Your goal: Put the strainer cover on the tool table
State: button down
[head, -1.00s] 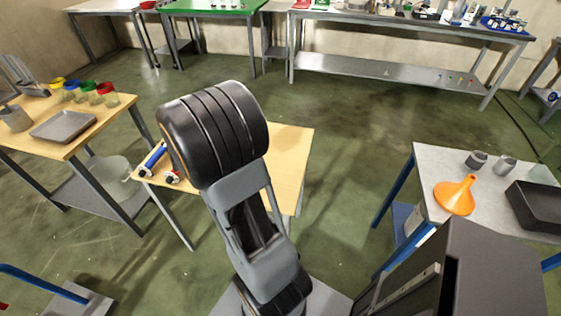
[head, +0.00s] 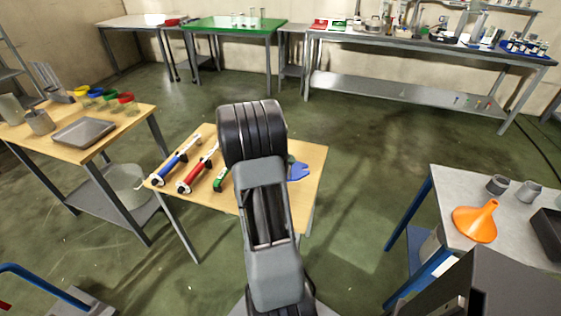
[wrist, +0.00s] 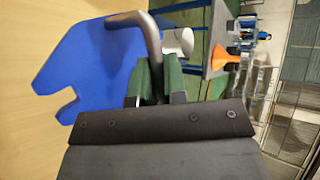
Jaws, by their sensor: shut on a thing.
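The strainer cover appears to be the blue notched plate (wrist: 85,65) with a bent grey bar (wrist: 148,38) in the wrist view. My gripper (wrist: 156,78) is shut on the grey bar, with green finger pads around it. The blue plate lies over pale wood, and I cannot tell whether it touches it. In the head view the blue piece (head: 298,171) shows just right of my arm, over the wooden tool table (head: 312,160). My gripper is hidden behind my arm there.
A blue-handled tool (head: 176,162), a red-handled tool (head: 198,170) and a green one (head: 221,178) lie on the tool table's left part. A grey table at right holds an orange funnel (head: 476,222). Another wooden table at left holds a metal tray (head: 84,133).

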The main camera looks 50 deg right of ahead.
aim_at(300, 164)
jog(key=shift+d+f, duration=1.35)
jog(key=shift+f, duration=0.15)
jog(key=shift+f+b, duration=0.4)
jog(key=shift+f, duration=1.1)
jog(key=c, duration=1.2)
grip_release()
jog(key=shift+s+f, duration=0.1)
jog(key=shift+o, duration=0.2)
